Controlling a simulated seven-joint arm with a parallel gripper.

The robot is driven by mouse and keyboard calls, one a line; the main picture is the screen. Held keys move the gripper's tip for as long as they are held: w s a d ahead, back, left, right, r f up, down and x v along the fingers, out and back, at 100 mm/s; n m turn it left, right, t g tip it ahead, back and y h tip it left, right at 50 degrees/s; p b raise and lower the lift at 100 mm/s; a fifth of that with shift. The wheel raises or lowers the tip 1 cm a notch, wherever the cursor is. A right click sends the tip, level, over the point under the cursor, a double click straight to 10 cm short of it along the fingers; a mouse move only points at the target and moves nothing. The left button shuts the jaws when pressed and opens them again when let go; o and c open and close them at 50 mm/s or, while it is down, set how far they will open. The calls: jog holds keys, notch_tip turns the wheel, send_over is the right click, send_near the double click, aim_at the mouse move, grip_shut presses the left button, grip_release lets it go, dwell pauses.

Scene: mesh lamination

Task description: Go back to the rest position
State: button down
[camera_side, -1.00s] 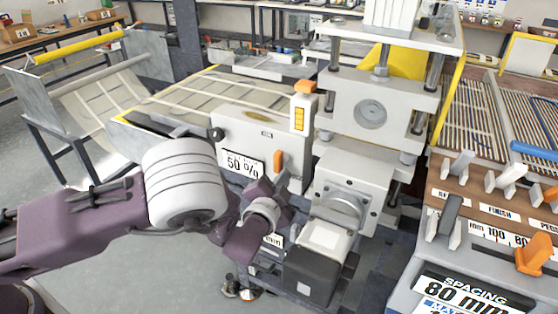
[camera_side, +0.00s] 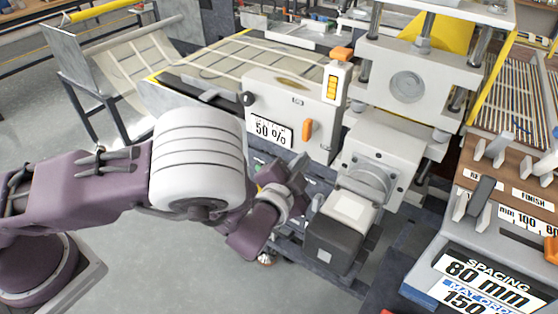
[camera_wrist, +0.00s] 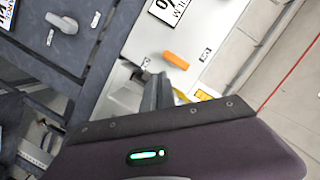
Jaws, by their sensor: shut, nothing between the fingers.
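My gripper (camera_side: 294,170) is in the middle of the side view, in front of the lamination machine's pale control panel (camera_side: 283,88) and left of the motor block. It is shut and holds nothing. In the wrist view my gripper's fingers (camera_wrist: 158,88) show as a dark narrow pair, close together. Beyond them are the panel's orange lever (camera_wrist: 176,60) and part of a number label.
A motor (camera_side: 342,230) juts out just right of my gripper. A press with steel columns (camera_side: 407,85) stands behind it. At the right is a bench with levers and an "80 mm" spacing sign (camera_side: 485,277). Grey floor (camera_side: 190,270) lies open at the lower left.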

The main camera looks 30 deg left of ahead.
jog(key=s+a+r+n+g+h, duration=0.2)
jog(key=s+a+r+n+g, duration=0.15)
jog(key=r, duration=0.45)
jog(key=s+a+r+n+g+h, duration=0.25)
jog(key=s+r+g, duration=0.2)
jog(key=r, duration=0.35)
jog(key=s+a+r, duration=0.1)
jog(key=s+a, duration=0.2)
jog(key=s, duration=0.5)
jog(key=s+a+r+n+g+y, duration=0.1)
jog(key=s+a+r, duration=0.1)
jog(key=s, duration=0.6)
jog(key=s+a+r+g, duration=0.1)
jog(key=s+a, duration=0.3)
jog(key=s, duration=0.4)
jog(key=shift+s+a+r+y, duration=0.15)
jog(key=shift+a+r+y, duration=0.1)
jog(key=shift+a+y, duration=0.1)
